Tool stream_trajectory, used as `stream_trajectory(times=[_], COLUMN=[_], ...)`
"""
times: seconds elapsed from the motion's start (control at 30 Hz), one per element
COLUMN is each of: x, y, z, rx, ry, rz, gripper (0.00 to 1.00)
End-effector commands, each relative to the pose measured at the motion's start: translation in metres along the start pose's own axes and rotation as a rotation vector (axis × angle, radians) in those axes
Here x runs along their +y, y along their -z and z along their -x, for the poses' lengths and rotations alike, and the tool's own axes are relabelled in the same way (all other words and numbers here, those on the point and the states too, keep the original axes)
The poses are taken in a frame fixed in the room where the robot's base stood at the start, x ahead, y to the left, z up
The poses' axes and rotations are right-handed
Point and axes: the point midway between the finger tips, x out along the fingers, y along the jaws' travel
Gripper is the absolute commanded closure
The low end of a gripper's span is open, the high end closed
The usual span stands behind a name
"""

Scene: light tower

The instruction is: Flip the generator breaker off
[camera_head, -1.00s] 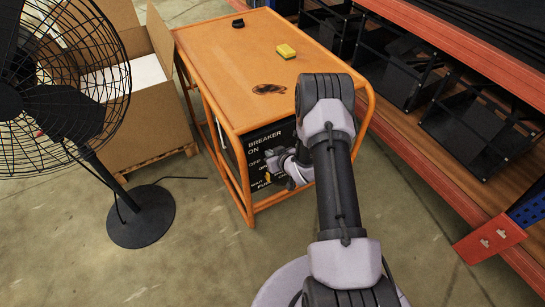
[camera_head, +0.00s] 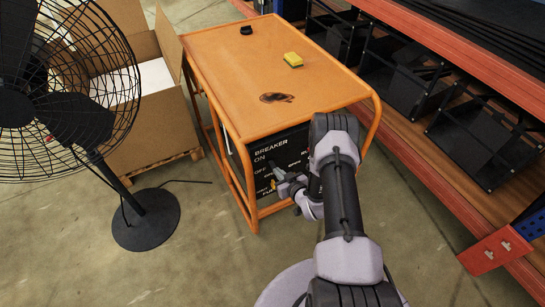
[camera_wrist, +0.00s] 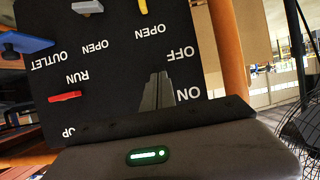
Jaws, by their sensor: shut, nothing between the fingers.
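The generator is an orange-framed unit (camera_head: 225,62) with a black control panel (camera_head: 287,152) on its near face, where "BREAKER", "ON" and "OFF" are printed. The panel (camera_wrist: 105,70) fills much of the wrist view upside down, with ON below OFF. My gripper (camera_head: 277,179) is at the panel's lower left in the head view. Its grey fingers (camera_wrist: 157,90) are shut and empty beside the ON label in the wrist view. I cannot make out the breaker lever or its position; the fingers may cover it. Contact with the panel cannot be told.
A black fan (camera_head: 145,220) and cardboard box (camera_head: 150,115) stand left. Shelving (camera_head: 470,150) stands close on the right.

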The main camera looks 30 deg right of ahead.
Motion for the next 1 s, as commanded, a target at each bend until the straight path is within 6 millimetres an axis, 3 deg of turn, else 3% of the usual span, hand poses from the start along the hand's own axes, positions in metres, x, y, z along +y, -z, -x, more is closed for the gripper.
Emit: stream_trajectory(times=[1.0], x=[0.002], y=[0.027], z=[0.002], rx=[0.007], ry=[0.0], rz=[0.004], gripper=[1.0])
